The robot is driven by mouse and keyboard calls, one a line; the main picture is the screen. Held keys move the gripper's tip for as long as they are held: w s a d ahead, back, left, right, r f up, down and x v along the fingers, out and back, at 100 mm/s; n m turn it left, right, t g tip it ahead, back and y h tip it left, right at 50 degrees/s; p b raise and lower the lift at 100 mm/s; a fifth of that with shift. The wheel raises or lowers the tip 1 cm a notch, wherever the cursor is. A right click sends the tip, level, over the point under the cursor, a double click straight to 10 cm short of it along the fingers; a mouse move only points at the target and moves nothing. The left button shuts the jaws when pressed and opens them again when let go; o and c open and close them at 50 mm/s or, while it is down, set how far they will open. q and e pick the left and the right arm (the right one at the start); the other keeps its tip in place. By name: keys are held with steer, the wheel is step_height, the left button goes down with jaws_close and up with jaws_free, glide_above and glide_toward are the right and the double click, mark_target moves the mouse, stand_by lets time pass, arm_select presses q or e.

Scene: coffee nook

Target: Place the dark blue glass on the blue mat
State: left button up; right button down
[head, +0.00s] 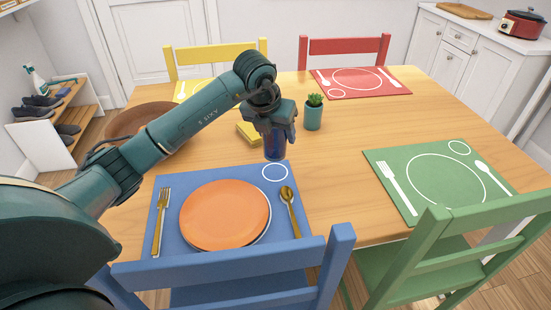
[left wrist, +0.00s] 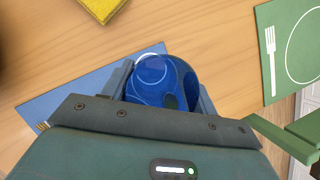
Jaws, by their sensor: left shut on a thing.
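The dark blue glass (head: 275,145) is held upright in my left gripper (head: 275,127), which is shut around it. In the left wrist view the glass (left wrist: 162,80) shows from above between the two fingers. The glass is just past the far edge of the blue mat (head: 165,210), near the white ring printed at the mat's upper right corner. I cannot tell whether its base touches the table. The mat also shows in the left wrist view (left wrist: 65,98). My right gripper is not in view.
An orange plate (head: 225,213), a fork (head: 160,220) and a spoon (head: 290,208) lie on the blue mat. A potted plant (head: 313,113) and a yellow block-like thing (head: 249,134) stand close by. A brown bowl (head: 135,120) is at left. A green mat (head: 400,190) lies at right.

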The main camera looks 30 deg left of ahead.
mark_target(276, 150)
arm_select(q)
steer(key=shift+f, duration=3)
steer(key=shift+f, duration=0.15)
steer(key=o, duration=1.1)
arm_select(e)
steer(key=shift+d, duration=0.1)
arm_select(q)
steer(key=shift+r, duration=0.25)
steer(key=v, duration=1.1)
steer(key=shift+s+r, duration=0.15)
steer(key=shift+r, duration=0.25)
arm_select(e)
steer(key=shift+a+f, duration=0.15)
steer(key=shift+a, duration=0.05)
